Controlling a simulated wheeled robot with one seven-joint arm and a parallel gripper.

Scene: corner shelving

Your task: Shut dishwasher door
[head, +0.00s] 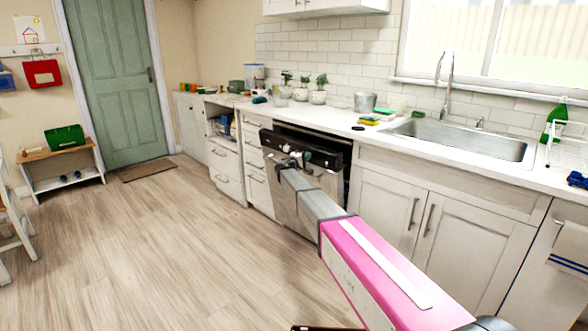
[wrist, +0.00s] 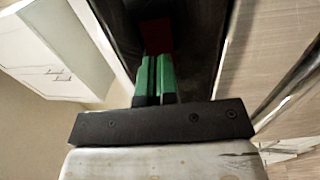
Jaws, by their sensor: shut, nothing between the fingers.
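The dishwasher door (head: 283,197) is steel with a dark top panel and stands slightly ajar, tilted out from the dark opening (head: 312,133) between the white cabinets. In the wrist view the door (wrist: 266,62) is on the right, with its bar handle (wrist: 290,88) and a dark gap to its left. My gripper (head: 287,163) is at the upper part of the door; my arm hides some of the door's front. In the wrist view the green fingers (wrist: 157,75) of my gripper are together and empty, pointing at the dark gap. Whether they touch the door is unclear.
The white counter (head: 345,125) runs above, with a sink (head: 465,140), sponges and plants on it. White drawers (head: 257,178) stand left of the dishwasher and a sink cabinet (head: 405,215) right. The wood floor (head: 150,245) in front is clear.

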